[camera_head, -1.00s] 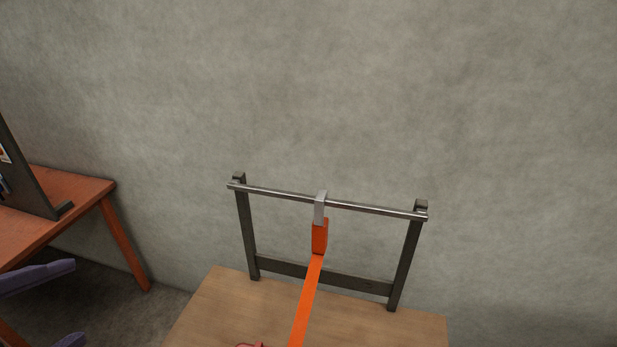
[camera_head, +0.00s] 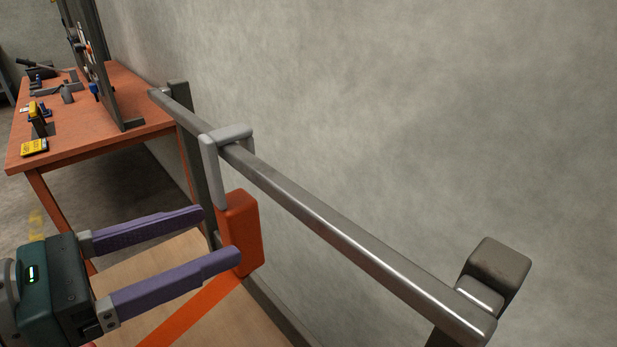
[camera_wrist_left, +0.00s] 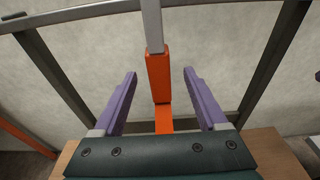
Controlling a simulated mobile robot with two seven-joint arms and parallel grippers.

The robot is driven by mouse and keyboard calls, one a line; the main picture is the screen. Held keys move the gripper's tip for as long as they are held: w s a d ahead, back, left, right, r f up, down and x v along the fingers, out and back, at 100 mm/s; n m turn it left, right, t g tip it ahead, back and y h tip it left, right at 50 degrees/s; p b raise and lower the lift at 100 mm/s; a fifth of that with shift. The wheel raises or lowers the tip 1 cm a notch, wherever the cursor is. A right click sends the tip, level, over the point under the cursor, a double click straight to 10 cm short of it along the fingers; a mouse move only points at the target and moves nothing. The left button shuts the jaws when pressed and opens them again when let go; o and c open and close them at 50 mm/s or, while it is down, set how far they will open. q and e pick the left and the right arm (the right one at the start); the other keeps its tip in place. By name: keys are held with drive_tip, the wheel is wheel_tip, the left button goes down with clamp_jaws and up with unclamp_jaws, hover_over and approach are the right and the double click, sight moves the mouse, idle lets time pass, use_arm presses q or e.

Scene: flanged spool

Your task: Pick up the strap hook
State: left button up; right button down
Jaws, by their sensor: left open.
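The strap hook hangs over the metal bar. Its grey hook (camera_head: 212,168) wraps the bar, and its orange block (camera_head: 241,232) hangs below. An orange strap (camera_head: 192,312) runs from the block down across the wooden table. My left gripper (camera_head: 222,238) is open, with purple fingers level with the orange block; the near fingertip overlaps the block's lower part in the head view. In the left wrist view the orange block (camera_wrist_left: 159,77) lies between the two fingers, with gaps on both sides. I cannot tell whether the fingertips reach around it.
The metal bar (camera_head: 330,226) rests on dark uprights on the wooden table, close to a grey wall. An end block (camera_head: 497,268) stands at the right end. An orange workbench (camera_head: 120,112) with tools and a dark panel stands at the back left.

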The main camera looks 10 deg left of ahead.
use_arm(q)
drive_tip(key=p+x, duration=0.1)
drive_tip(key=x, duration=0.7)
drive_tip(key=shift+w, duration=0.2)
drive_tip(key=shift+r, duration=0.1)
clamp_jaws()
idle(0.3)
